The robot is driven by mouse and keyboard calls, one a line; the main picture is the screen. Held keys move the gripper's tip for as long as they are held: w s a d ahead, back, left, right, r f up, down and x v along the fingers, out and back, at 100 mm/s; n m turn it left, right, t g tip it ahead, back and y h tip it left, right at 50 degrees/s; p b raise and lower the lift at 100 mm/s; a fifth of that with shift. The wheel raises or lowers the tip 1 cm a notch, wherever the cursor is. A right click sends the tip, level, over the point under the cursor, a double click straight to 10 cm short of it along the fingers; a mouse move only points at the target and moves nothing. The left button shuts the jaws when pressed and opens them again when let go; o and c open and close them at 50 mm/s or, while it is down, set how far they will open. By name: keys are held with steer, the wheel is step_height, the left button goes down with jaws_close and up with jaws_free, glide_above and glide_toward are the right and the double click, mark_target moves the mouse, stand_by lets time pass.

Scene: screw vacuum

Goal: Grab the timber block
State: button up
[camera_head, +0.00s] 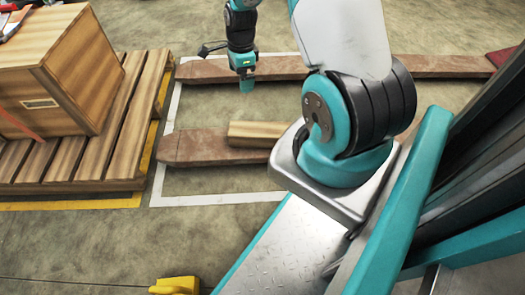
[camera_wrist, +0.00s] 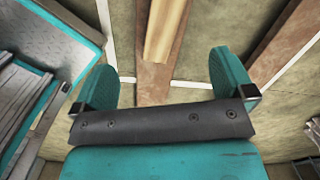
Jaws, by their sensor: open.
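The timber block (camera_head: 256,133) is a light wooden bar lying on the near brown beam (camera_head: 195,147) in the head view. My arm base hides part of the beam and may cover the block's right end. In the wrist view the block (camera_wrist: 166,28) shows at top centre, ahead of the fingers, on the brown beam (camera_wrist: 150,80). My gripper (camera_head: 246,84) hangs beyond the block in the head view, near the far beam. In the wrist view my gripper (camera_wrist: 166,72) has its two teal fingers wide apart, with nothing held. The block is apart from the fingers.
A wooden crate (camera_head: 75,75) stands on a slatted pallet (camera_head: 125,130) at the left. A second brown beam (camera_head: 440,66) runs across the back. White lines (camera_head: 215,198) mark the floor. A yellow object (camera_head: 175,286) is at the bottom. Floor between the beams is clear.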

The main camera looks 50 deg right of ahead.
mark_target(263, 129)
steer(key=s+d+f+m+b, duration=0.1)
steer(key=d+f+b, duration=0.1)
steer(key=f, duration=0.6)
steer(key=s+d+f+m+b, duration=0.1)
steer(key=f+m+b, duration=0.1)
steer(key=f+b, duration=0.3)
steer(key=s+d+f+m+b, duration=0.1)
steer(key=f+b, duration=0.3)
steer(key=f, duration=0.7)
steer(key=shift+s+d+f+m+g+h, duration=0.1)
steer(key=shift+d+m+g+h, duration=0.05)
steer(key=shift+d, duration=0.3)
steer(key=shift+s+d+f+m+g+h, duration=0.1)
steer(key=shift+d+m+g+h, duration=0.05)
steer(key=shift+d, duration=0.25)
steer(key=f+b, duration=0.2)
steer(key=f, duration=0.1)
steer(key=f+b, duration=0.3)
steer(key=shift+s+b, duration=0.2)
steer(key=shift+b, duration=0.1)
steer(key=shift+r, duration=0.15)
steer(key=c, duration=1.1)
steer(key=shift+c, duration=0.7)
steer(key=shift+r, duration=0.15)
